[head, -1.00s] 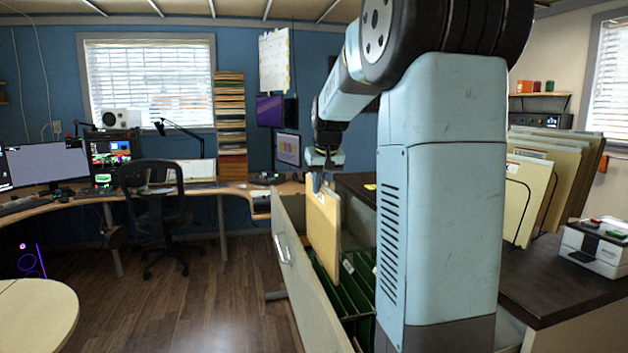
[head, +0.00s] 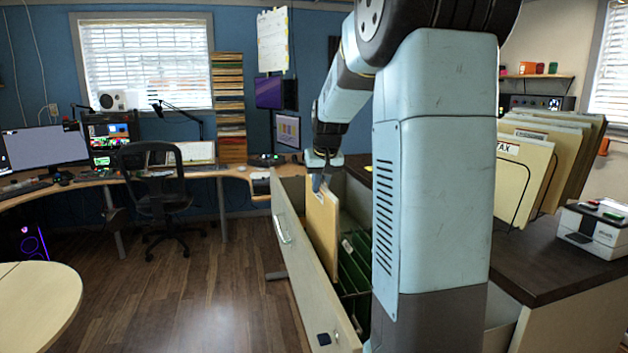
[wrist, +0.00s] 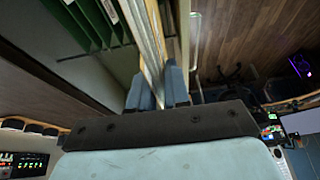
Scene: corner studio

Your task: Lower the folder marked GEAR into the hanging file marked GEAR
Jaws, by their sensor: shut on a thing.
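My gripper (head: 322,183) is shut on the top edge of a manila folder (head: 322,232), which hangs upright over the open drawer (head: 290,240). In the wrist view the folder (wrist: 150,45) runs between the two fingers (wrist: 160,92). Its marking cannot be read. Green hanging files (head: 355,275) with white tabs fill part of the drawer, and they also show in the wrist view (wrist: 85,22). The folder's lower part is near the files, beside the drawer's left wall. I cannot tell which file is marked GEAR, or whether the folder's lower edge is inside one.
A dark cabinet top (head: 545,265) at right holds a rack of manila folders (head: 525,175), one marked TAX, and a white label device (head: 597,230). A black chair (head: 165,190) stands at the desk. The floor (head: 190,300) left of the drawer is clear.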

